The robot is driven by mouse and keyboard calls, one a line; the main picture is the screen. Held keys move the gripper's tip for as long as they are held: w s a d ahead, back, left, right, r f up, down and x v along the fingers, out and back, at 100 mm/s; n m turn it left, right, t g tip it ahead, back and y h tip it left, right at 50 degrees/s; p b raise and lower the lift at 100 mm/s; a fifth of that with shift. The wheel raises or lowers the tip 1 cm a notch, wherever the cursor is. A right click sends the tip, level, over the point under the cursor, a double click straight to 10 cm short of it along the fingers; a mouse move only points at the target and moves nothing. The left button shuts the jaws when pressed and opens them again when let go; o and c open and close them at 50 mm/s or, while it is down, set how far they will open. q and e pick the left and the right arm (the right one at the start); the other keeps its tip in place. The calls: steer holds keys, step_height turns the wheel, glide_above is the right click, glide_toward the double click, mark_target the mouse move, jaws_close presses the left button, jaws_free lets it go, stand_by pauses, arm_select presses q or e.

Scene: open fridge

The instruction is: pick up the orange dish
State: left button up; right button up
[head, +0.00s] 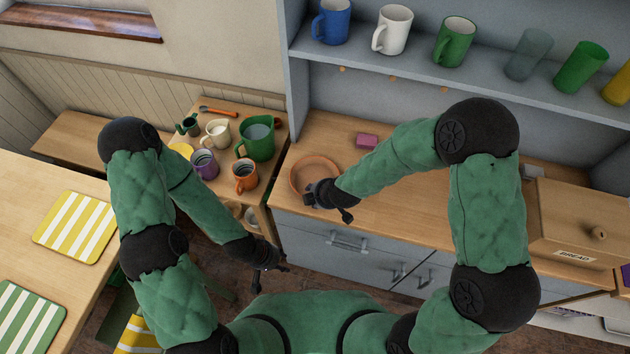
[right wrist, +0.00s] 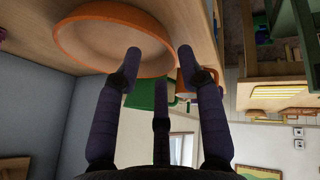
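The orange dish (head: 311,172) is round and shallow and lies on the wooden counter near its left front corner. My right gripper (head: 326,196) is at the dish's front edge and covers part of it in the head view. In the right wrist view, its fingers (right wrist: 160,56) are spread apart, with the orange dish (right wrist: 105,40) just past the fingertips. One fingertip overlaps the dish's rim in the picture; I cannot tell whether they touch. My left gripper (head: 270,270) hangs low, left of the grey drawers, with its fingers apart and nothing in them.
A pink block (head: 367,141) lies behind the dish. A bread box (head: 580,222) stands on the counter's right. A small table on the left holds a green pitcher (head: 257,140), an orange mug (head: 244,177) and other cups. Mugs line the shelf (head: 420,70) above.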

steer(key=b+x, duration=0.2)
steer(key=x, duration=0.3)
steer(key=shift+s+a, duration=0.1)
steer(key=shift+a, duration=0.1)
jaws_close()
